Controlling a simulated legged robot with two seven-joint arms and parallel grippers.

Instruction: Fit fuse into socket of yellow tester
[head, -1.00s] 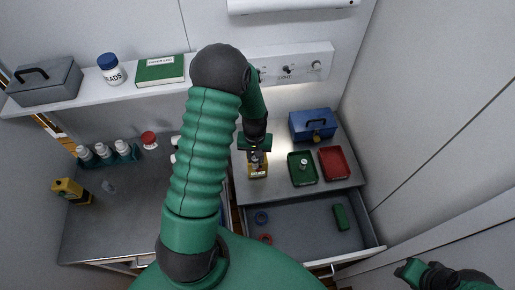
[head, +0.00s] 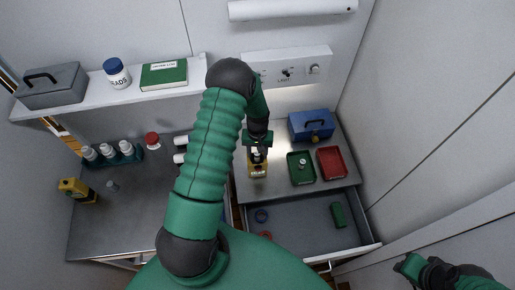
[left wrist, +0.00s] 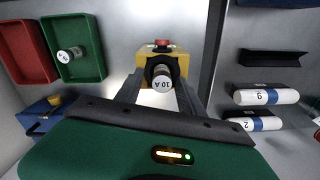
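The yellow tester (head: 258,171) stands on the right-hand counter; in the left wrist view the tester (left wrist: 178,66) shows a red button and a dark round socket (left wrist: 155,66). A pale fuse (left wrist: 162,80) marked 10 A is lined up with the socket, its labelled end towards the camera; how deep it sits cannot be told. My left gripper (head: 257,147) is just above the tester. Its two fingers (left wrist: 160,92) stand either side of the fuse with visible gaps, so it appears open. My right gripper (head: 410,265) is at the lower right, away from the counter; its fingers are unclear.
A green tray (head: 301,180) holding another fuse (left wrist: 70,53), a red tray (head: 332,174) and a blue toolbox (head: 311,125) stand right of the tester. An open drawer (head: 300,225) juts out in front. White-and-blue cylinders (left wrist: 265,97) lie across a gap.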

